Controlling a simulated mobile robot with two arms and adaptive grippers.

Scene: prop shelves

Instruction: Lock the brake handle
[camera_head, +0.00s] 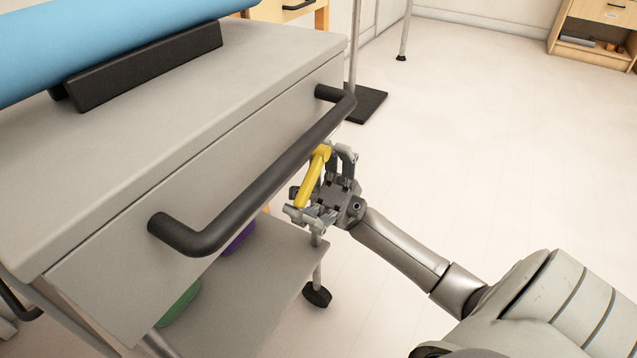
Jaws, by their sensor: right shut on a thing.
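The yellow brake handle (311,180) is at the right end of the grey cart (190,190), just below and beside its black push bar (275,172). It slants, with its thicker end up and to the right. My right gripper (322,184) reaches in from the lower right and is shut on the brake handle. One finger is near the handle's upper end, the other near its lower end. Part of the handle's mount is hidden behind the push bar and fingers. My left gripper is not in view.
A blue roll (90,40) rests in a black holder (150,68) on the cart top. The lower shelf (260,290) holds a purple and a green item. A caster (317,296) stands on the floor. Open floor (480,130) lies to the right; a wooden cabinet (595,35) is far back.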

